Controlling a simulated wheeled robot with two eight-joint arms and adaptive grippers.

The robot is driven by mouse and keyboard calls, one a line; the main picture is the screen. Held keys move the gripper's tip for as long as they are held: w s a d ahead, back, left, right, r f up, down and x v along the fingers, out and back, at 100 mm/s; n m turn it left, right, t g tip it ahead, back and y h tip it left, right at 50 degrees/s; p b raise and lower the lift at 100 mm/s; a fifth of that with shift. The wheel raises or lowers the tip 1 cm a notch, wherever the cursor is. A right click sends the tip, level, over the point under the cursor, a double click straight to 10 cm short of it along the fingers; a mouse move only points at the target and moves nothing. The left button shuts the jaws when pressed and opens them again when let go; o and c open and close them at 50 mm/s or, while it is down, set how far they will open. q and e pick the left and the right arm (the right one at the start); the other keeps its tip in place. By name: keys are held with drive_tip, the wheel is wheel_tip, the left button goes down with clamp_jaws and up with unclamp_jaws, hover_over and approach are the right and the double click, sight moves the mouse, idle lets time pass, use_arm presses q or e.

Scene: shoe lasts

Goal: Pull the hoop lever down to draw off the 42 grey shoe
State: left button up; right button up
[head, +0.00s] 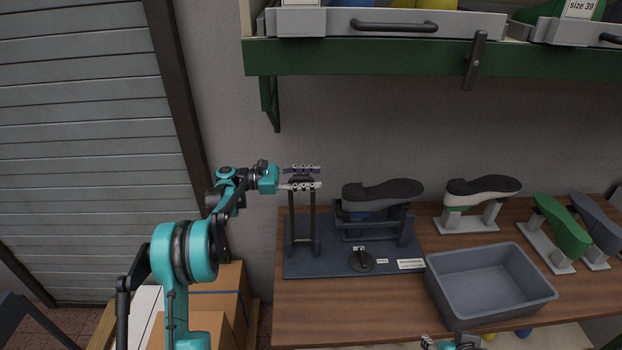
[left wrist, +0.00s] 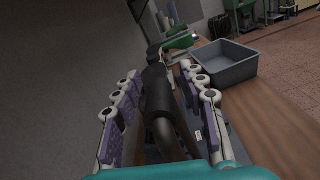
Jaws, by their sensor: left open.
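The hoop lever (head: 291,215) stands upright at the left of a dark base plate (head: 300,265), with two black posts. My left gripper (head: 302,178) is open at the top of the hoop, one finger above the dark crossbar and one below. In the left wrist view the open fingers (left wrist: 160,105) lie on either side of a dark shape; I cannot tell whether they touch it. The grey shoe (head: 383,194) sits sole up on the stand right of the hoop, with a bit of blue under it. Part of my right gripper (head: 460,344) shows at the bottom edge, mostly cut off.
A grey bin (head: 490,285) stands on the wooden table (head: 340,315) right of the base plate. A green shelf (head: 370,58) hangs above. Cardboard boxes (head: 225,305) stand left of the table.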

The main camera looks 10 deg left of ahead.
use_arm(q)
clamp_jaws()
